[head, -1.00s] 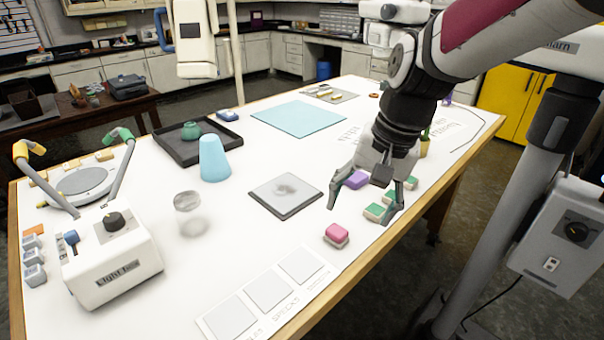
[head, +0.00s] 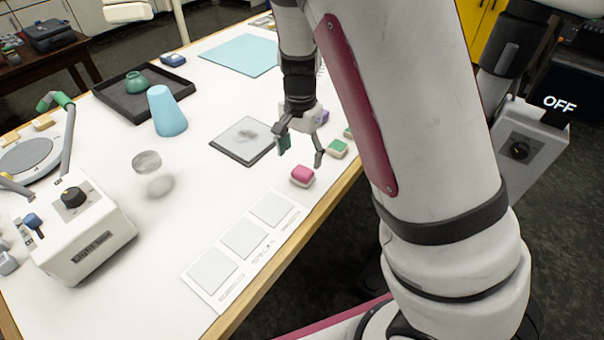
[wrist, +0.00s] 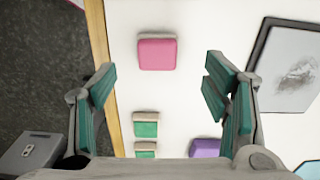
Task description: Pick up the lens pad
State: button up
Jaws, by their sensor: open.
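No pad carries a readable name, so I cannot tell for sure which is the lens pad. A pink pad (head: 302,175) lies near the table's front edge; it also shows in the wrist view (wrist: 157,52), at the top between my fingers. Green-topped pads (head: 338,148) lie behind it, and two show in the wrist view (wrist: 146,129). A purple pad (wrist: 205,148) lies beside them, partly hidden by my gripper. My gripper (head: 301,153) is open and empty, pointing down above the table close to the pink pad, apart from it.
A dark-rimmed plate with a grey smudge (head: 243,140) lies left of my gripper. A white card with three squares (head: 243,238) lies in front. A blue cone (head: 166,110), a clear lens-like disc (head: 147,162) and a light box (head: 85,232) stand farther left. The table edge is close on the right.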

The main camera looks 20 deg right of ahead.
aim_at(303, 171)
jog(key=shift+d+f+p, duration=0.15)
jog(key=shift+f+p, duration=0.05)
jog(key=shift+f, duration=1.65)
jog(key=shift+d+f+p, duration=0.1)
jog(key=shift+f+p, duration=0.1)
jog(key=shift+f, duration=1.6)
jog(key=c, duration=1.1)
